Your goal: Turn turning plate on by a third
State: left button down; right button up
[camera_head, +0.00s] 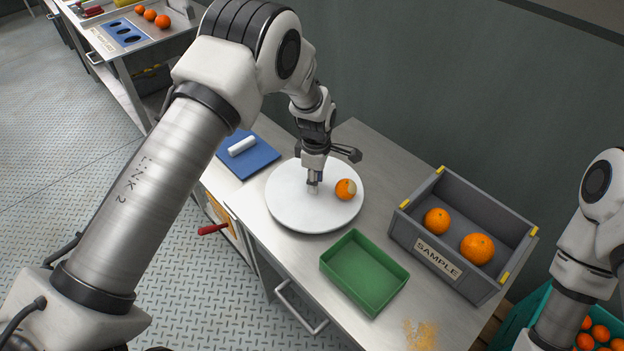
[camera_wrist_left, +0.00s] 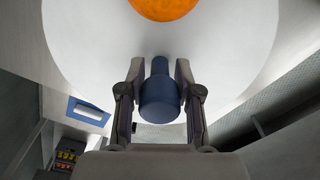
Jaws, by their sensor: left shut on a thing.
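The turning plate (camera_head: 290,205) is a round white disc on the steel bench. It also fills the upper part of the left wrist view (camera_wrist_left: 95,45). An orange (camera_head: 345,189) with a pale patch sits on the plate, right of my left gripper; it shows at the top edge of the wrist view (camera_wrist_left: 163,8). My left gripper (camera_head: 313,186) points down over the middle of the plate. In the wrist view its fingers (camera_wrist_left: 159,68) are shut on a blue peg (camera_wrist_left: 160,98), one finger on each side. My right gripper is out of view.
A blue board (camera_head: 262,158) with a white roll (camera_head: 241,146) lies left of the plate. A green tray (camera_head: 365,272) is in front. A grey SAMPLE crate (camera_head: 405,232) with two oranges stands right. A red handle (camera_head: 212,229) juts from the bench front.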

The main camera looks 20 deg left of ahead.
pick_arm(q)
jog(key=shift+s+f, duration=0.2)
jog(key=c, duration=0.8)
grip_release()
jog(key=shift+a, duration=0.1)
jog(key=shift+w+a, duration=0.1)
jog(key=shift+w, duration=0.1)
jog(key=shift+r, duration=0.3)
notch_tip(320, 180, up, 11)
jog(key=shift+r, duration=0.15)
